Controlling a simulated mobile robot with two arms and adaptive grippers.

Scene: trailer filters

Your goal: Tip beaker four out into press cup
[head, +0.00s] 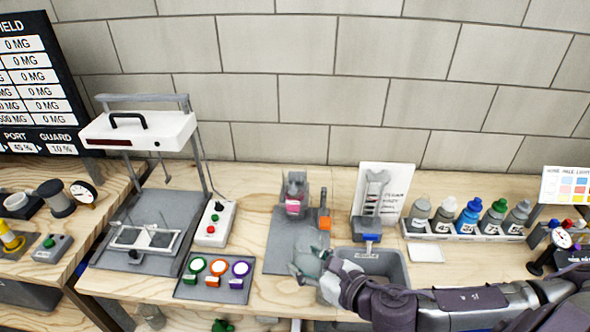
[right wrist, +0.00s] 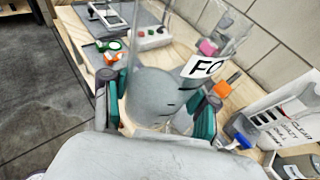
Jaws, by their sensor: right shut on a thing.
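My right gripper (head: 308,268) reaches in from the right over the front edge of the bench. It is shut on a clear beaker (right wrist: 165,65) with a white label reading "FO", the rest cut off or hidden. The teal finger pads press on both sides of the beaker in the right wrist view (right wrist: 160,115). A rounded grey shape shows through the glass; I cannot tell whether it is contents. A small grey press (head: 296,185) with a pink-marked part (head: 293,205) stands behind the gripper; I cannot tell whether this part is the cup. My left gripper is not in view.
An orange block (head: 324,222) is beside the press. A grey bin (head: 398,262) and a wrench sign (head: 384,185) stand right of it. Several bottles (head: 468,215) sit in a rack further right. Colored buttons (head: 215,268) and a white-topped frame (head: 135,130) are left.

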